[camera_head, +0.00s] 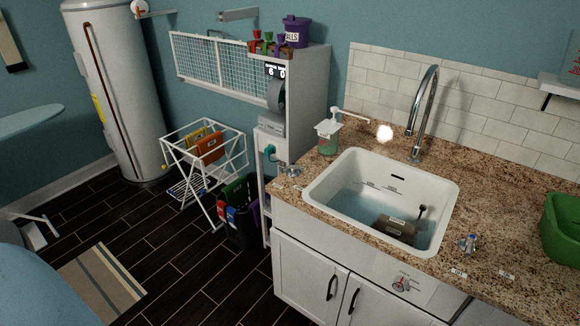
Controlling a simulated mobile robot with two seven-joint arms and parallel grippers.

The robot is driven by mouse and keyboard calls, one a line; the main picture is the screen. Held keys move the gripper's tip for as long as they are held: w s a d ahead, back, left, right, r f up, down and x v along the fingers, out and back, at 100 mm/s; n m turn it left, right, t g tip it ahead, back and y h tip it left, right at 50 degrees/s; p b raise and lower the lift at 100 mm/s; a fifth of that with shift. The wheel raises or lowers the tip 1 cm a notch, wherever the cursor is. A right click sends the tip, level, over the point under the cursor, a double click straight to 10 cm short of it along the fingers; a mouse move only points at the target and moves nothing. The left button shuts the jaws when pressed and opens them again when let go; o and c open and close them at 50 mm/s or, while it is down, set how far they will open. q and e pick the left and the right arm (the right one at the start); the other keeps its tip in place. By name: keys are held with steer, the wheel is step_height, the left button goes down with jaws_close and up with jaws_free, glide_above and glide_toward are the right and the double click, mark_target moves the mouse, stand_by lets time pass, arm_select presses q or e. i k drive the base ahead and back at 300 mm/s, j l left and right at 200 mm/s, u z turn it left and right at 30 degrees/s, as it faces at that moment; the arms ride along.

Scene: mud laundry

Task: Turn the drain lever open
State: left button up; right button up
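A white sink (318,184) is set into the granite counter and holds water. A brown object with a pale label (398,229) sits in the water. A small chrome handle with a blue part (468,243) stands on the counter right of the sink, with two small labels in front of it. A small red-and-grey fitting (400,284) is on the white cabinet front below the sink. I cannot read the labels or tell which of these is the drain lever, or its setting. Neither of my grippers is in view.
A chrome faucet (426,110) arches behind the sink. A pump bottle (328,138) stands at its left and a green tub (563,222) at the right counter edge. A white drying rack (203,160) and a striped rug (98,288) are on the dark floor.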

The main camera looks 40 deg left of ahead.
mark_target(292, 166)
steer(key=u, duration=0.6)
steer(key=i+u, duration=0.3)
steer(key=u, duration=0.2)
steer(key=i+u, duration=0.3)
steer(key=u, duration=0.15)
